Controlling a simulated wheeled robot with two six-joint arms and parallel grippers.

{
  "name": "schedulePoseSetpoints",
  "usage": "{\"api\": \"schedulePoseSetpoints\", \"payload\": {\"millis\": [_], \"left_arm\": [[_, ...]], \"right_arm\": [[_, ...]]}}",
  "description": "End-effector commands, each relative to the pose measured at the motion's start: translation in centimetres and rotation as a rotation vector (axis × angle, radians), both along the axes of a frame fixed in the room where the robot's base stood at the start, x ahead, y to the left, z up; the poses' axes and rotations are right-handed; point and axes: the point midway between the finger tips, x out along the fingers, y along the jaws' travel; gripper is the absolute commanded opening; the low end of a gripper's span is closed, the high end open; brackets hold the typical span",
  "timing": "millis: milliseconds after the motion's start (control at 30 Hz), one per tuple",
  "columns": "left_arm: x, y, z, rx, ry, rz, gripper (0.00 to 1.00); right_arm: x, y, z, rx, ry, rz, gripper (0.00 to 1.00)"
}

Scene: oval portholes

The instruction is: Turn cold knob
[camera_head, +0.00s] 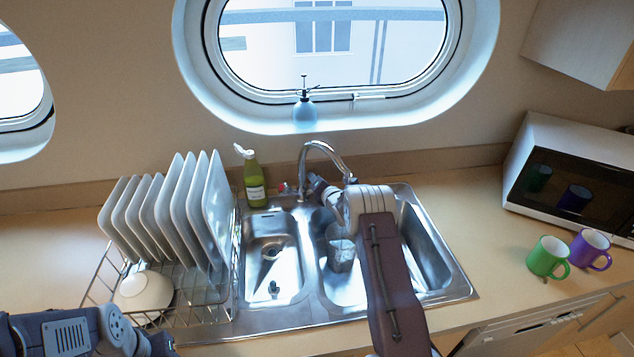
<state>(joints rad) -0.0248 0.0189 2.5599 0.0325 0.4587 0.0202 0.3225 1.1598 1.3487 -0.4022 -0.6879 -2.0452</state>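The chrome faucet (325,148) rises behind the double sink and arches to the right. A small knob with red on it (285,187) shows left of the faucet base. I cannot make out a cold knob; the area right of the faucet base is covered by my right gripper. My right gripper (314,183) reaches in over the right basin, with its tip close to the faucet base. Its fingers are too small and hidden to tell whether they are open or touching anything. Part of my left arm shows at the bottom left, its gripper out of view.
The sink (270,312) holds a clear glass (341,250) in the right basin. A dish rack (193,318) with several plates and a bowl (145,291) stands left. A green bottle (253,180) stands behind the left basin. Green (547,256) and purple (590,248) mugs stand right, before the microwave (570,180).

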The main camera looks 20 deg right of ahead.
Motion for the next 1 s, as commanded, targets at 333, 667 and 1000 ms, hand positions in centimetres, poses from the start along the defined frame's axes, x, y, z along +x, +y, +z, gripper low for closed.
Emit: {"api": "schedulePoseSetpoints", "payload": {"millis": [333,667,1000], "left_arm": [[0.0,0.0,-2.4,0.000,0.000,0.000,0.49],[0.0,0.0,-2.3,0.000,0.000,0.000,0.49],[0.0,0.0,-1.4,0.000,0.000,0.000,0.49]], "right_arm": [[-0.2,-0.4,-0.5,0.072,0.123,-0.136,0.00],[-0.3,-0.4,-0.4,0.074,0.124,-0.135,0.61],[-0.2,-0.5,-0.1,0.057,0.102,-0.111,0.61]]}}
